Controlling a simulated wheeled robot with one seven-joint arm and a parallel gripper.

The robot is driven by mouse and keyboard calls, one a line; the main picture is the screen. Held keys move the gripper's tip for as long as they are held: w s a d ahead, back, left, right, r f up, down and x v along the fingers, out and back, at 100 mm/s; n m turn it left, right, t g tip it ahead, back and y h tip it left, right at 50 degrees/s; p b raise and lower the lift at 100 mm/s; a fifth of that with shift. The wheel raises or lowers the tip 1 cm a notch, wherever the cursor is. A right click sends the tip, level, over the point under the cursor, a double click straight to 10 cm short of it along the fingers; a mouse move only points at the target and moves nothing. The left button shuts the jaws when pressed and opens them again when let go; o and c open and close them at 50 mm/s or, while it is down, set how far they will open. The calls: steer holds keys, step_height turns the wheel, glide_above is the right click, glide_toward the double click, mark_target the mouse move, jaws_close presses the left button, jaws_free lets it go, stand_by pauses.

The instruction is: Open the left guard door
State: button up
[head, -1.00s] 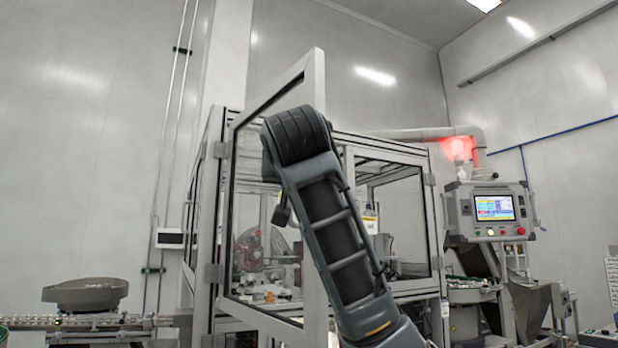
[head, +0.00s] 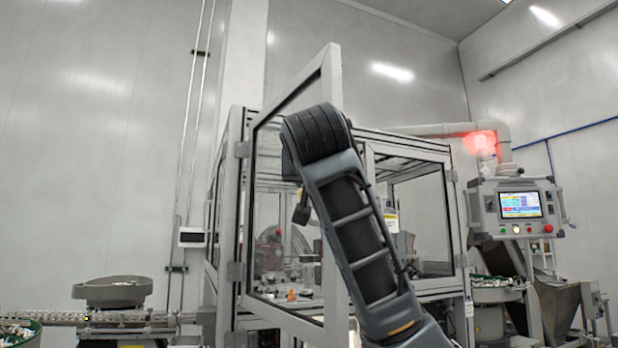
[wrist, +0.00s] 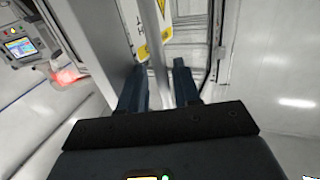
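The left guard door (head: 333,85) is a clear panel in a grey metal frame. In the head view it stands swung outward from the machine, with its hinges (head: 238,150) on the left. My arm crosses in front of the door, so my gripper is hidden in that view. In the wrist view my gripper (wrist: 160,84) has its two dark fingers either side of a pale upright bar, the door handle (wrist: 157,50). The door's grey frame shows at left there.
The guarded machine (head: 455,215) has a second door panel right of my arm. A bowl feeder (head: 112,290) and conveyor are at left.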

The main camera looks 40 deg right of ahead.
steer(key=b+v, duration=0.1)
steer(key=v, duration=0.6)
steer(key=shift+s+a, duration=0.15)
steer(key=shift+a, duration=0.05)
steer(key=shift+s, duration=0.1)
